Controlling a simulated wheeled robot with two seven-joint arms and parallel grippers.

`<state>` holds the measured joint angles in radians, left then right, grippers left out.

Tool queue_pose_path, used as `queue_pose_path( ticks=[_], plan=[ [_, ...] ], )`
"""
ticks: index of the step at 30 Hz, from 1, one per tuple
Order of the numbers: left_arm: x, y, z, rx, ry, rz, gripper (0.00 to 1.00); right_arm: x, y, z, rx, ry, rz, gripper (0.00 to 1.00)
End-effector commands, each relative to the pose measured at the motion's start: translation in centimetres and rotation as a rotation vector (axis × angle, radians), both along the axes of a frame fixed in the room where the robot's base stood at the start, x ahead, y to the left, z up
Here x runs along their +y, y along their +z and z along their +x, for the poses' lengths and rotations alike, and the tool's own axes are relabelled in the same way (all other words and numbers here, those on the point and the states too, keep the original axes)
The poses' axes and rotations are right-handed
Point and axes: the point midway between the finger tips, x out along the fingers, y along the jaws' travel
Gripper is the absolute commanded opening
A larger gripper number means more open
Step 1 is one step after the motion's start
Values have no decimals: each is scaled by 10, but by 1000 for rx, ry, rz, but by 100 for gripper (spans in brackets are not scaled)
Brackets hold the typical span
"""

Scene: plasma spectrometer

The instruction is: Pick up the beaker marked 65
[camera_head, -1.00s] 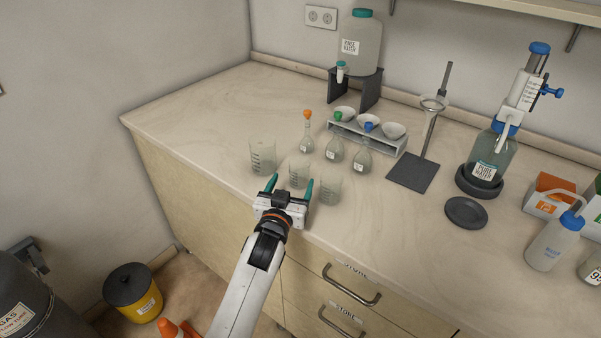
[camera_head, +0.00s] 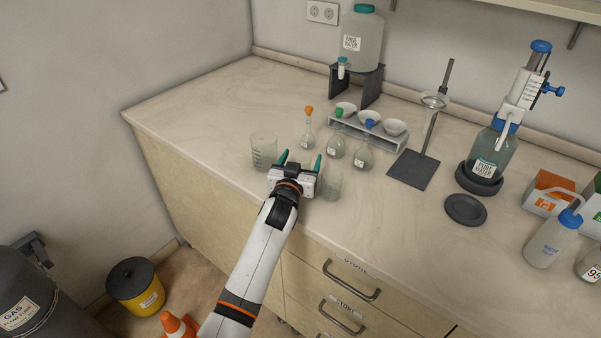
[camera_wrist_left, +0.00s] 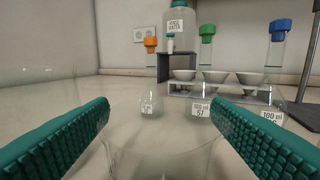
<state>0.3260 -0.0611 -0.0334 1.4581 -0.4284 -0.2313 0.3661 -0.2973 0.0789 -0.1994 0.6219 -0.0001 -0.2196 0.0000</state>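My left gripper (camera_head: 300,158) is open over the front of the bench, at the row of glass beakers. In the left wrist view, a clear beaker (camera_wrist_left: 160,158) stands low between the spread green fingers of the gripper (camera_wrist_left: 160,104). A gap to the fingers seems to show on both sides. In the head view the gripper hides this middle beaker. A left beaker (camera_head: 264,151) and a right beaker (camera_head: 329,184) stand on either side. I cannot read a 65 on any of them. My right gripper is not in view.
Stoppered flasks, orange (camera_head: 307,136), green (camera_head: 337,147) and blue (camera_head: 364,154), stand just behind the beakers. A rack with white bowls (camera_head: 370,133) is behind them. A funnel stand (camera_head: 413,169) and a pure water bottle (camera_head: 487,155) are to the right. The bench's left part is clear.

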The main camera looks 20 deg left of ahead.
Motion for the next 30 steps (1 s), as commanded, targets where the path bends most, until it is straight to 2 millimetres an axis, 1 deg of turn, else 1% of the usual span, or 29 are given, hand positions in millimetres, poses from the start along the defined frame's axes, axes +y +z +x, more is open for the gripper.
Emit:
queue_pose_path(
  ticks=[1,6,9,15,17,19,20,27,30],
  plan=[
    [0,0,0,0,0,0,66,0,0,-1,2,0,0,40],
    [0,0,0,0,0,0,38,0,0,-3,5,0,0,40],
    [0,0,0,0,0,0,24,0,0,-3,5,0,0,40],
    [0,1,0,-1,0,0,24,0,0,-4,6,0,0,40],
    [0,4,0,-2,0,0,24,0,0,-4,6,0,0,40],
    [0,11,0,-3,0,0,24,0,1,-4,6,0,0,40],
    [0,15,0,-4,0,0,24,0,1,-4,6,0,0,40],
    [0,64,0,-6,0,0,24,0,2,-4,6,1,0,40],
    [0,81,0,-6,0,1,24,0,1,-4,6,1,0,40]
  ],
)
